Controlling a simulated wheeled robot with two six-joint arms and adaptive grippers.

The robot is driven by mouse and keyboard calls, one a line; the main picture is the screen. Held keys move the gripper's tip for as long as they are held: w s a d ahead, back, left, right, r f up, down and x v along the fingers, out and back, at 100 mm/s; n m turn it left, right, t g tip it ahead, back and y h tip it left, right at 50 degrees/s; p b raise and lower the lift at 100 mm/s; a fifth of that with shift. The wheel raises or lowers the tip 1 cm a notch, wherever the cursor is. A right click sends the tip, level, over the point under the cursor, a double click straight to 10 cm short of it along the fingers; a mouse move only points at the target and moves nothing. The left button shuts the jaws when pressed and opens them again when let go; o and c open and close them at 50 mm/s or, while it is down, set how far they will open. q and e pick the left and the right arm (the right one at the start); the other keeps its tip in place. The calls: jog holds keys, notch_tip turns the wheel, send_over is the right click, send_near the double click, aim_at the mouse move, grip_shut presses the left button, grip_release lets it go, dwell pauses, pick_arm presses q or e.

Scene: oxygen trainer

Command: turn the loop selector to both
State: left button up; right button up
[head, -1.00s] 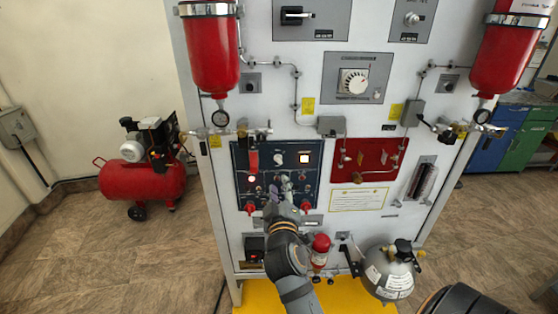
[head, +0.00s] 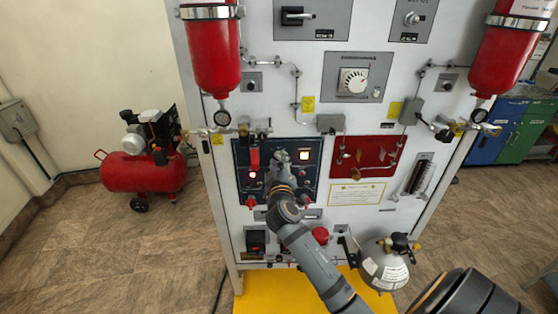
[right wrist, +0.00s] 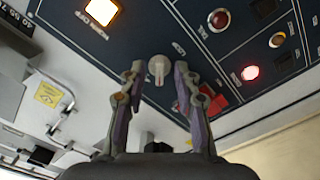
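A small white selector knob (right wrist: 158,70) sits on the dark blue control panel (head: 241,160); I take it as the loop selector, though its labels are too small to read. In the right wrist view the knob lies between the fingertips of my right gripper (right wrist: 157,72). The fingers are apart, with a gap on each side of the knob; I cannot tell how deep they reach around it. In the head view my right gripper (head: 281,157) is at the panel's upper middle and hides the knob. My left gripper is not in view.
Red knobs sit lower on the panel. A red plate with piping (head: 371,168) and a grey cylinder (head: 378,268) stand to the right.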

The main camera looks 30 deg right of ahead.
jog(key=shift+c, duration=0.3)
grip_shut()
jog(key=shift+f+m+b, duration=0.2)
jog(key=shift+m+b, duration=0.3)
jog(key=shift+b, duration=0.25)
jog(key=m+b, duration=0.3)
jog(key=b, duration=0.1)
jog(key=shift+f+m+b, duration=0.1)
jog(key=shift+m+b, duration=0.25)
jog(key=shift+m, duration=0.05)
jog(key=shift+r+m+b, duration=0.2)
jog(key=shift+m+b, duration=1.7)
jog(key=shift+m, duration=0.2)
